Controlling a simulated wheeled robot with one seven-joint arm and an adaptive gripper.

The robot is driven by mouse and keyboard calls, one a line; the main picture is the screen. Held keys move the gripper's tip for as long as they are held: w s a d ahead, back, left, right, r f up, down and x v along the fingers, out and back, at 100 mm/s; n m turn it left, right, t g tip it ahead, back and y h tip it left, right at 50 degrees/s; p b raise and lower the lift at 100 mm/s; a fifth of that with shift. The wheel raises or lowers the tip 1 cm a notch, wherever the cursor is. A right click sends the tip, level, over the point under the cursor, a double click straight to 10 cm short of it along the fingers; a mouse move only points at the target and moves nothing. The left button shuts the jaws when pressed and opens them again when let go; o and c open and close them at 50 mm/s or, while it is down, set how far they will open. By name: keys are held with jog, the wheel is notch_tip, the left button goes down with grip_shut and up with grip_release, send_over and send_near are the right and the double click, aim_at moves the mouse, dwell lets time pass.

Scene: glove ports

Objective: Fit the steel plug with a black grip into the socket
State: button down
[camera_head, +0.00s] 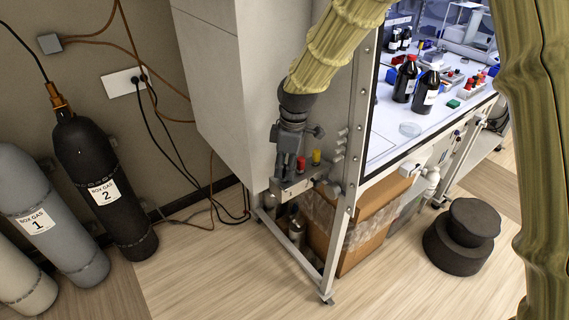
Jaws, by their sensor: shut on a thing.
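My gripper (284,168) points down at the left post of the glove-box stand. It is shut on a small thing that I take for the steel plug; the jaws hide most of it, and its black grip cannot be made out. Just below the fingertips is a grey metal bracket (298,184) with a red fitting and a yellow fitting on its top, to the right of the jaws. The socket cannot be told apart here; the gripper covers the left part of the bracket. I cannot tell whether the held thing touches the bracket.
The tall grey cabinet (212,75) is left of the gripper, and the stand's steel post (346,180) is close on its right. A lined cardboard box (362,235) stands below. Gas cylinders (104,190) stand at the left. The wooden floor (215,275) in front is clear.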

jog(key=shift+f, duration=0.1)
jog(key=c, duration=1.3)
grip_release()
jog(key=shift+f, duration=0.1)
jog(key=r+b, duration=0.1)
jog(key=r, duration=0.3)
jog(key=d+r+b, duration=0.1)
jog(key=r, duration=0.3)
jog(key=r+b, duration=0.1)
jog(key=r, duration=0.3)
jog(key=shift+s+d+r, duration=0.15)
jog(key=shift+d, duration=0.1)
